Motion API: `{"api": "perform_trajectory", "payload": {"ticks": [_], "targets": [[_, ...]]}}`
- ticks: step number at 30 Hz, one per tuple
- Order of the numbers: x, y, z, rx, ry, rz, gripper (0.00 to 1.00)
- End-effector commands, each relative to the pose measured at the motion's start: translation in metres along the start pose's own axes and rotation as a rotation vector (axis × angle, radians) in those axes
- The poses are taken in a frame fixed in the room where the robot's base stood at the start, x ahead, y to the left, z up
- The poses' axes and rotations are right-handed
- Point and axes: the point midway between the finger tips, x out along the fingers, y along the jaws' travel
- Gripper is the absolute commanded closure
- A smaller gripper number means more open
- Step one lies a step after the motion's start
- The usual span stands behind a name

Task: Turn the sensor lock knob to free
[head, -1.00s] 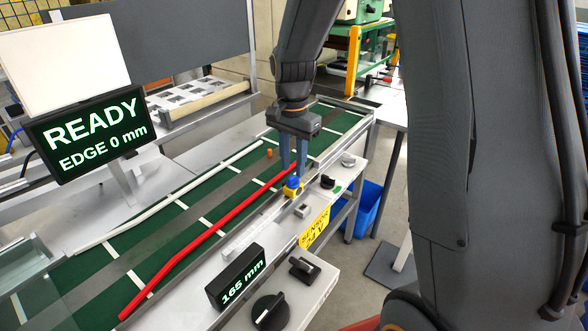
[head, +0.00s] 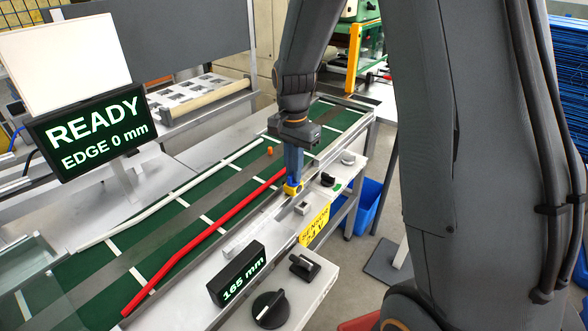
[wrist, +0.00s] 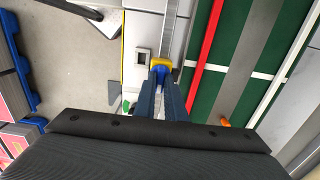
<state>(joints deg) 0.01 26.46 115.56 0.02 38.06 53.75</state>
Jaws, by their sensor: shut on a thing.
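The sensor is a small yellow block (head: 292,190) on the rail beside the belt, near the yellow sensor label (head: 314,227). A blue knob sits on top of the yellow block; it shows in the wrist view (wrist: 160,71) between my fingertips. My gripper (head: 293,178) points down over the block, its two blue fingers closed on the blue knob. In the wrist view the yellow block (wrist: 161,62) sticks out past the fingertips. The fingers hide most of the knob, so I cannot tell which way it is turned.
A black knob (head: 327,180) and a grey button (head: 348,158) stand close to the right. A red strip (head: 200,247) lies along the green belt on the left. A 165 mm display (head: 238,275) and two black knobs are nearer. The screen (head: 92,134) reads READY, EDGE 0 mm.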

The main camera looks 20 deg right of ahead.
Motion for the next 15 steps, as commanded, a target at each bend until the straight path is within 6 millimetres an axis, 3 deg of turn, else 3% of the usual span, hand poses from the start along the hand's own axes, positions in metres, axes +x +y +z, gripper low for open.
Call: {"api": "perform_trajectory", "payload": {"ticks": [8,15], "targets": [[-0.0010,-0.0017,0.0002,-0.085,0.002,-0.002,1.00],[-0.0016,-0.0021,0.0005,-0.267,0.003,-0.003,1.00]]}}
